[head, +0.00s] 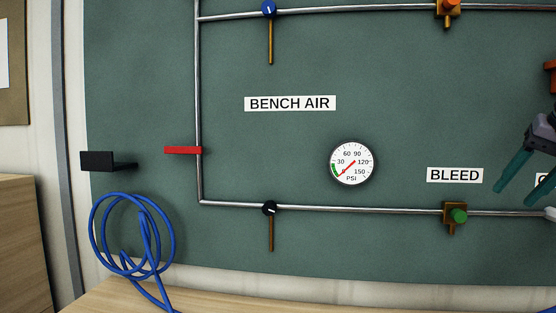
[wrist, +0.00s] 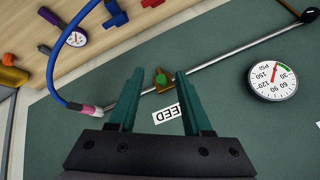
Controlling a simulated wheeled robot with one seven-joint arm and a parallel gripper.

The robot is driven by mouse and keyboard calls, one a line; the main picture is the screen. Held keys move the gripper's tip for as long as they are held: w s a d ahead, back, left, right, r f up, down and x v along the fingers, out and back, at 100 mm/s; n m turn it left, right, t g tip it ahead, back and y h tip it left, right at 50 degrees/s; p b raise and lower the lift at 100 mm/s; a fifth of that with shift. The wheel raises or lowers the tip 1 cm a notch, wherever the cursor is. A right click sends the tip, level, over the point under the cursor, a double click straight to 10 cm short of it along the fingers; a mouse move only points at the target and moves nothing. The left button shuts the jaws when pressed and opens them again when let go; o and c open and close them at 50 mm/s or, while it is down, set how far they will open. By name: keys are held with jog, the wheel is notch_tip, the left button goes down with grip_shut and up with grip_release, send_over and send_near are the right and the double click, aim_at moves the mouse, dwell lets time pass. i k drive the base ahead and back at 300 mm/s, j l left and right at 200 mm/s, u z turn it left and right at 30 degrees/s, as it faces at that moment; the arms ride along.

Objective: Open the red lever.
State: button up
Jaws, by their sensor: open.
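The red lever (head: 183,150) is a flat bar on the left vertical pipe, lying horizontal and pointing left from the pipe in the head view. It does not show in the wrist view. My gripper (head: 517,178) is at the right edge of the head view, far to the right of the lever. Its two teal fingers are apart with nothing between them. In the wrist view my gripper (wrist: 155,80) is open near the BLEED label (wrist: 168,113) and the green-knobbed valve (wrist: 161,79).
A gauge (head: 352,163) sits on the panel between my gripper and the lever. A black bracket (head: 105,161) projects left of the lever, with a coiled blue hose (head: 131,238) below. A black-knobbed valve (head: 269,208) is on the lower pipe. The panel around BENCH AIR (head: 290,104) is clear.

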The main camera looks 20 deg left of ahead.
aim_at(168, 149)
jog(key=u, duration=1.65)
jog(key=i+j+z, duration=0.1)
jog(key=j+z, duration=0.45)
jog(key=z, duration=0.15)
jog(key=i, duration=0.05)
